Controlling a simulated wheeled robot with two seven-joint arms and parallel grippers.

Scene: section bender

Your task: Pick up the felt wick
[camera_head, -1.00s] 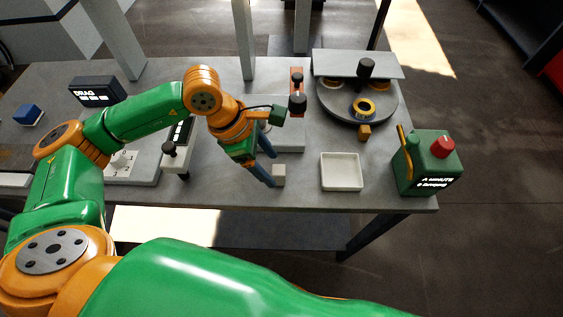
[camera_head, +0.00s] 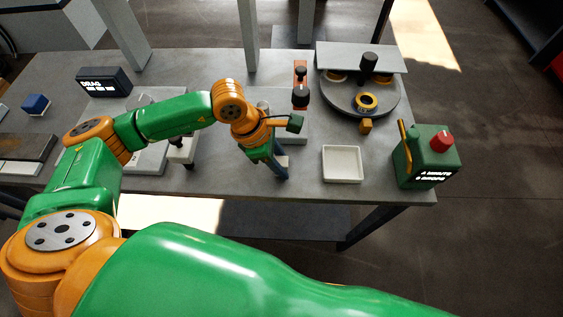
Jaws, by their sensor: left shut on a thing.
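A small pale block, which I take to be the felt wick (camera_head: 283,160), shows at the fingers of my left gripper (camera_head: 278,172), mostly hidden by them. The left gripper points down at the grey bench and is shut on it. I cannot tell whether the block still touches the bench. My right gripper is out of view.
A white empty tray (camera_head: 342,177) lies right of the left gripper. Behind are a round dark turntable (camera_head: 335,98) and a red-and-black upright device (camera_head: 300,90). A dark labelled box (camera_head: 103,82) stands at left.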

